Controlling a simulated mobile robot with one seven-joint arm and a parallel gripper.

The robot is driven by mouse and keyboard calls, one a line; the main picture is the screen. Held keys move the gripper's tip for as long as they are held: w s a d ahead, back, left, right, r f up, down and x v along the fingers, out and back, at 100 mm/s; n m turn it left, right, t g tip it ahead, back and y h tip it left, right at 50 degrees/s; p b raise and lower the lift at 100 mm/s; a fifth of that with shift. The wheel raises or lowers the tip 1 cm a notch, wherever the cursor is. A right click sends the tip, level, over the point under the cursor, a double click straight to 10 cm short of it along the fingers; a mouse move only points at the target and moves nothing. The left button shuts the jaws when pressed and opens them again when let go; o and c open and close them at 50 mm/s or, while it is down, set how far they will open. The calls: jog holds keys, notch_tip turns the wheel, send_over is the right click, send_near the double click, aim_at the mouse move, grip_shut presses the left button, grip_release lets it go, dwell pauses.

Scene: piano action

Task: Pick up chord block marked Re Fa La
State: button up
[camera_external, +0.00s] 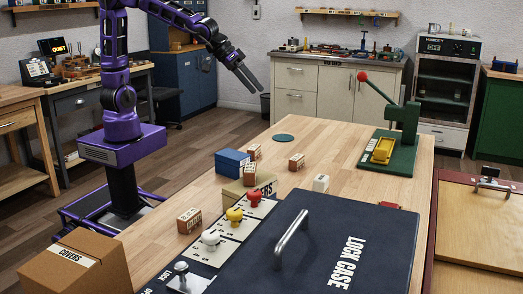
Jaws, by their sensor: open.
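Several small wooden blocks with markings lie on the wooden table (345,155). One block (189,220) is at the near left edge, one (297,161) is near the middle, and others (249,174) (254,151) are by a blue box (231,162). Their lettering is too small to read, so I cannot tell which is marked Re Fa La. A pale block (321,183) sits to the right. My gripper (250,80) is open and empty, high above the far left side of the table, apart from all the blocks.
A dark lock case (345,225) with a metal handle fills the near table. Beside it is a panel with white, yellow and red knobs (235,215). A green lever press (395,140) stands at the right. A covers box (75,265) is near left.

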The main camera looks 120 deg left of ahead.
jog(key=w+d+f+m+t+h, duration=0.1)
jog(key=w+d+f+h, duration=0.1)
jog(key=d, duration=0.6)
jog(key=w+d+f+m+t+h, duration=0.1)
jog(key=d+f+h, duration=0.15)
jog(key=d, duration=0.65)
jog(key=m+h+p, duration=0.1)
jog(key=m+p, duration=0.1)
jog(key=p, duration=0.1)
send_near(184, 214)
jog(key=d, duration=0.3)
jog(key=s, duration=0.1)
jog(key=s+f+m, duration=0.1)
jog(key=s+f+m+y, duration=0.1)
jog(key=s, duration=0.1)
jog(key=shift+s+f, duration=0.15)
jog(key=shift+s+a+r+m+t+y, duration=0.65)
jog(key=shift+s+a+r+m+t, duration=0.35)
jog(key=shift+s+m+t, duration=1.05)
jog(key=b+x, duration=0.3)
jog(key=x, duration=0.8)
jog(key=shift+b, duration=0.4)
jog(key=shift+x, duration=3)
jog(key=shift+s+f, duration=0.1)
